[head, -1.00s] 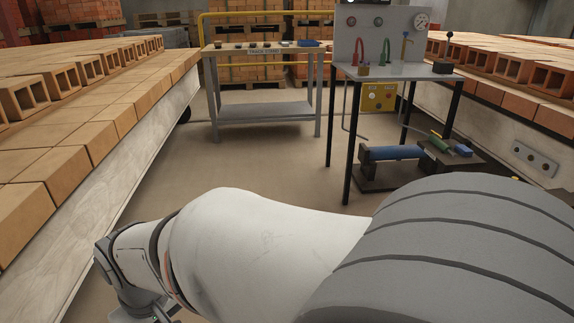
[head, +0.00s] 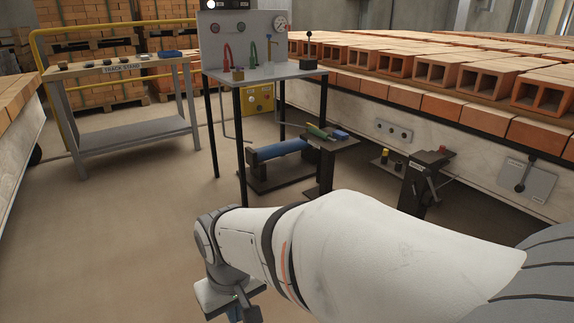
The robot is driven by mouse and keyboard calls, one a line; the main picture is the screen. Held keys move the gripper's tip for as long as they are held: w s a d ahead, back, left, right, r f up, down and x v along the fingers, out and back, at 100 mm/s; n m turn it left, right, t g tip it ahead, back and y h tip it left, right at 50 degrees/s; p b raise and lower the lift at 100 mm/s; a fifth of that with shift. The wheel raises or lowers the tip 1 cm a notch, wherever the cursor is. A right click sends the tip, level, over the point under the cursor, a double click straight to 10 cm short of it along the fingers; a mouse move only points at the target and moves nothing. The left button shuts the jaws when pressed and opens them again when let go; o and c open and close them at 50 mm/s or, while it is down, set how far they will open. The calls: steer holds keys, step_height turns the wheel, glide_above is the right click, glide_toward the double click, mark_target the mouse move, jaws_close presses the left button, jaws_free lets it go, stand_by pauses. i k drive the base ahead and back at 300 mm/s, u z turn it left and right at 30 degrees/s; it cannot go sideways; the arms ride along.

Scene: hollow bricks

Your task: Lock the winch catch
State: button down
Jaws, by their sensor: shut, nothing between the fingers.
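A dark post stand (head: 422,182) with a lever on its side and a small red piece on top stands right of centre, in front of the right brick rows. It may carry the winch catch, but its label is too small to read, and I cannot tell how its catch is set. My gripper (head: 243,313) is at the bottom edge, left of centre, pointing down and partly cut off by the frame. It is shut and empty, well apart from the stand and touching nothing that I can see.
A tall table (head: 262,74) with a gauge panel stands ahead, a blue roller (head: 280,150) low beside it. A grey wall plate with a lever (head: 525,180) is at the right. The track stand (head: 125,70) is at the back left. Floor at left is clear.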

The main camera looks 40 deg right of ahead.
mark_target(411, 182)
steer(key=z, duration=5.4)
steer(key=k, duration=0.1)
steer(key=u, duration=2.95)
steer(key=i, duration=1.5)
steer(key=u, duration=0.05)
